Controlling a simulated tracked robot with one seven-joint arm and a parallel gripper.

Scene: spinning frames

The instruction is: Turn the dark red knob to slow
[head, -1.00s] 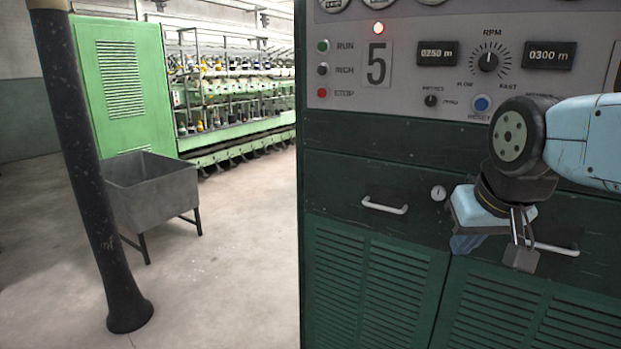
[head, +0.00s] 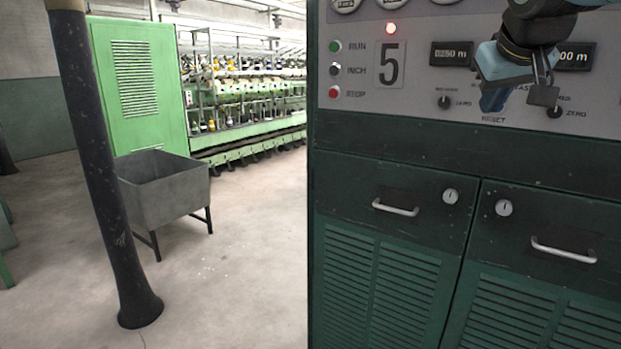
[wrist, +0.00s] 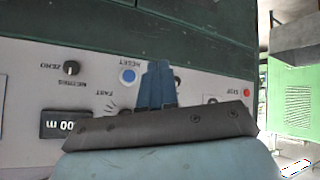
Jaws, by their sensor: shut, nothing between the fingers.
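The control panel (head: 415,85) spans the upper right of the head view. My gripper (head: 493,100) is in front of it, fingers pointing down, and covers the RPM dial area, so the main knob is hidden. In the wrist view the panel appears upside down, and my blue fingers (wrist: 155,85) are together and empty. The word FAST and a few dial ticks (wrist: 112,106) show beside them, with the knob behind my gripper body. No dark red knob can be made out. I cannot tell whether my fingers touch the panel.
A small black knob (head: 444,102) sits left of my gripper and another (head: 555,112) right of it. A blue reset button (wrist: 128,75) is close to the fingers. The red stop button (head: 334,93) is at far left. Drawer handles (head: 395,208) stick out below.

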